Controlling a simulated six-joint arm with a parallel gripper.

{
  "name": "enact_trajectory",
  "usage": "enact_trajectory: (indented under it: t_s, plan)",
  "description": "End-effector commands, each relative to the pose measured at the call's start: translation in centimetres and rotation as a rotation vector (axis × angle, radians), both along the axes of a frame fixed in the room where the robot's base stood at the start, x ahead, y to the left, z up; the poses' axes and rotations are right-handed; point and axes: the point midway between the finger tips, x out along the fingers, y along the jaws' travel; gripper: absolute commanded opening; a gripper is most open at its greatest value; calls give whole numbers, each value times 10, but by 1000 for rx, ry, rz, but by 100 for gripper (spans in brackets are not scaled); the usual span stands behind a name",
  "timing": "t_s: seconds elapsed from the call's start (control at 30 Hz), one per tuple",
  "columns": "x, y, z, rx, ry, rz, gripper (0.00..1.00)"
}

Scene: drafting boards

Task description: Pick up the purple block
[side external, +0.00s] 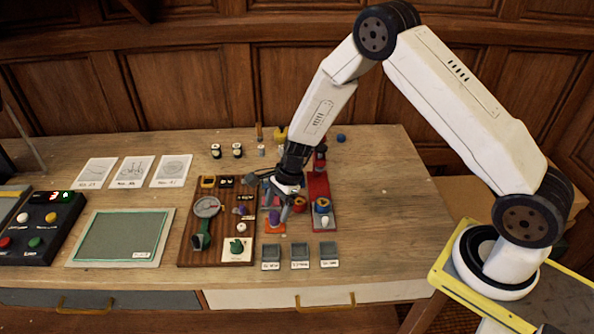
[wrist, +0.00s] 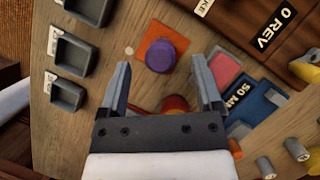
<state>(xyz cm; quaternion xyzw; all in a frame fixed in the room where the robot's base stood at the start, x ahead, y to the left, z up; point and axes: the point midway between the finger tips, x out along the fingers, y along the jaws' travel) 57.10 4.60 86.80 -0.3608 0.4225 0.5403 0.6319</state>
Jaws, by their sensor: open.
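The purple block (wrist: 161,56) is a short round cylinder standing on an orange square (wrist: 163,46) in the wrist view. In the side view my gripper (side external: 285,200) hangs just above and behind the block. I cannot tell its exact height over the block.
Three small grey bins (side external: 300,251) stand at the table's front. A dark wooden board (side external: 190,235) with mounted parts lies left, and a red board (side external: 319,185) with ringed parts lies close at the right. Table to the far right (side external: 385,210) is clear.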

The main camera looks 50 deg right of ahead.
Motion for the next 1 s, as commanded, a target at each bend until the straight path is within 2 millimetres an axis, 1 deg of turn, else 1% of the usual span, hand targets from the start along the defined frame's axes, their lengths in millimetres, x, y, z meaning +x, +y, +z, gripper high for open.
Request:
enact_trajectory:
  t_s: [0.03, 0.13, 0.3, 0.8, 0.83, 0.87, 0.9, 0.97, 1.0]
  plan:
    - [0, 2, -7, 0, 2, 0, 83]
    - [1, 6, -15, 0, 1, 2, 83]
    - [1, 9, -23, 0, 0, -1, 83]
    - [2, 9, -24, -1, 0, 0, 83]
    - [2, 9, -24, -1, 0, 0, 80]
    - [2, 9, -24, -1, 0, 0, 71]
    - [2, 9, -24, -1, 0, 0, 58]
    - [2, 9, -24, -1, 0, 0, 39]
    - [2, 9, -24, -1, 0, 0, 26]
